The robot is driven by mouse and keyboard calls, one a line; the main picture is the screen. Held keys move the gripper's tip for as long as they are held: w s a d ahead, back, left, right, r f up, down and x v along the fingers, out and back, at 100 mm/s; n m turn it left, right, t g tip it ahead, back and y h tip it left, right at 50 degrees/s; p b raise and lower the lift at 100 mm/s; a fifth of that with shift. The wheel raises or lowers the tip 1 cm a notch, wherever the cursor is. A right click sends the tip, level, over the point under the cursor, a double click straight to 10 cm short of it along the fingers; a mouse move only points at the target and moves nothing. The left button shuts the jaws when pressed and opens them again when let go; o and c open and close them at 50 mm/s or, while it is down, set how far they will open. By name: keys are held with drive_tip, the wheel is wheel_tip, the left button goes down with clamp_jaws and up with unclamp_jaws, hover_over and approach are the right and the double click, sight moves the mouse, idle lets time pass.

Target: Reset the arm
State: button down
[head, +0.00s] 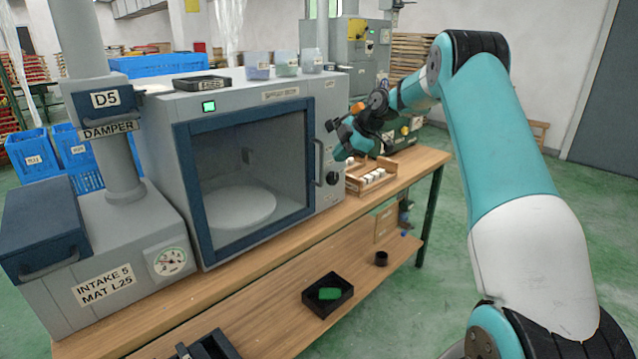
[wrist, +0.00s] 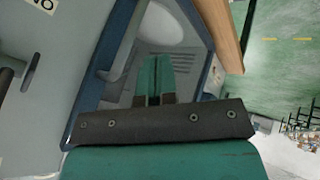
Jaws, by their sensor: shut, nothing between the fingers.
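My gripper (head: 343,149) is in front of the right end of the booth (head: 243,86), close to its door handle, in the head view. In the wrist view my gripper's green fingers (wrist: 154,72) are together with nothing between them. They point toward the booth's glass door (wrist: 128,57). Whether the fingertips touch the door or handle cannot be told. The arm reaches in from the right, bent high at the elbow. The booth door shows shut in its blue frame (head: 310,170), with a round pale turntable (head: 241,207) inside.
A wooden rack (head: 372,180) with white blocks stands right of the booth, below my gripper. The intake unit (head: 105,262) stands left on the wooden bench (head: 430,158). On the lower shelf are a black tray (head: 318,305) with a green piece and a small black cup (head: 381,258). Open green floor lies right.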

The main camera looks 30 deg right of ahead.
drive_tip(key=v, duration=0.8)
drive_tip(key=s+a+r+m+g, duration=0.1)
drive_tip(key=s+a, duration=0.3)
drive_tip(key=a, duration=0.6)
drive_tip(key=s+a+r+m+g+y, duration=0.15)
drive_tip(key=s+a, duration=0.25)
drive_tip(key=a, duration=0.6)
drive_tip(key=s+a+r+m+g, duration=0.1)
drive_tip(key=s+a+m, duration=0.15)
drive_tip(key=a, duration=0.65)
drive_tip(key=s+a+f+m+g, duration=0.1)
drive_tip(key=s+a, duration=0.2)
drive_tip(key=s, duration=0.5)
drive_tip(key=s+a+f+m, duration=0.1)
drive_tip(key=s+a+f, duration=0.1)
drive_tip(key=s, duration=0.6)
drive_tip(key=s+a+f+m+g+h, duration=0.1)
drive_tip(key=s+a, duration=0.3)
drive_tip(key=s, duration=0.5)
drive_tip(key=shift+a+f+g+b, duration=0.3)
drive_tip(key=shift+a+f+g, duration=0.1)
drive_tip(key=shift+f, duration=0.15)
